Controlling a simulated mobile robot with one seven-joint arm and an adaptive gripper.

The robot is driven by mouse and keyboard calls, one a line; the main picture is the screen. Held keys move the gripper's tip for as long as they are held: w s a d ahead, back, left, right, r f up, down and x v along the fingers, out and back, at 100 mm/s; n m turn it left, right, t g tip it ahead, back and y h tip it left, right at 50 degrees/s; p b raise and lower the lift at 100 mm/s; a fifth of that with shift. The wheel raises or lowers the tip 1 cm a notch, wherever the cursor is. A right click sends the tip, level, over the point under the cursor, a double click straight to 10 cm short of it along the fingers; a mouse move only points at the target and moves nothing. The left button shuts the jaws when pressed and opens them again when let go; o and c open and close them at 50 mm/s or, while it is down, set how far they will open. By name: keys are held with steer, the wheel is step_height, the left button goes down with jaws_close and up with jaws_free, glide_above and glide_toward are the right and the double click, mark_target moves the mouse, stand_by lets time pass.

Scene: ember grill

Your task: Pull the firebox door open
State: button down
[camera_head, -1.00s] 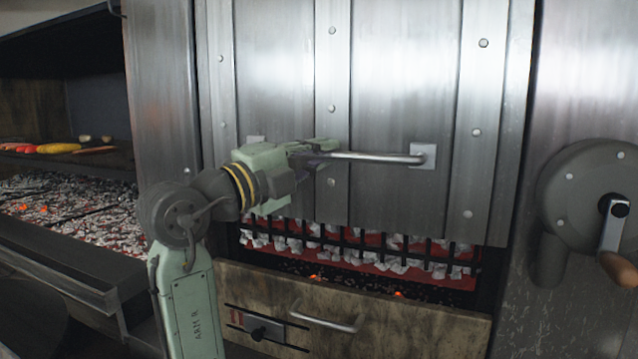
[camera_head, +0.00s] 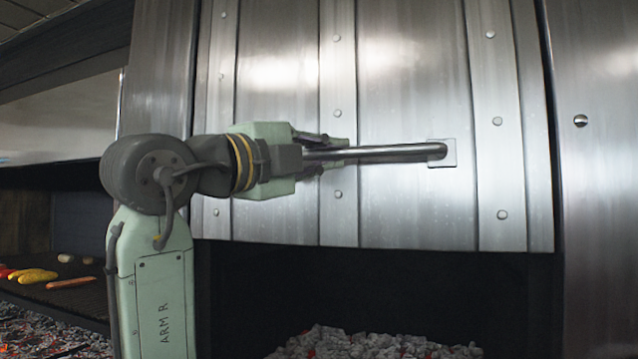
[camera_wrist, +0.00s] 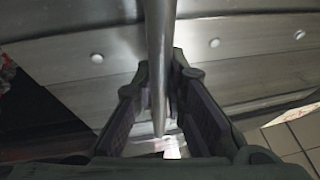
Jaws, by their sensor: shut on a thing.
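The firebox door (camera_head: 415,90) is a riveted steel panel with its lower edge above a dark opening (camera_head: 450,300). Its handle (camera_head: 395,153) is a horizontal metal bar, fixed to a square plate at the right end. My gripper (camera_head: 325,152) is shut on the left part of this bar and hides the bar's left mount. In the wrist view the bar (camera_wrist: 160,45) runs between the two fingers of my gripper (camera_wrist: 161,75). Grey coals (camera_head: 375,345) show at the bottom of the opening.
At the left, a grill shelf (camera_head: 75,298) carries vegetables and a sausage, with glowing coals (camera_head: 45,338) below it. A steel panel (camera_head: 605,200) stands close to the door's right side.

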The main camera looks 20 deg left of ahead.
steer(key=shift+r, duration=0.9)
steer(key=c, duration=1.6)
jaws_free()
steer(key=shift+f, duration=0.1)
steer(key=v, duration=1.2)
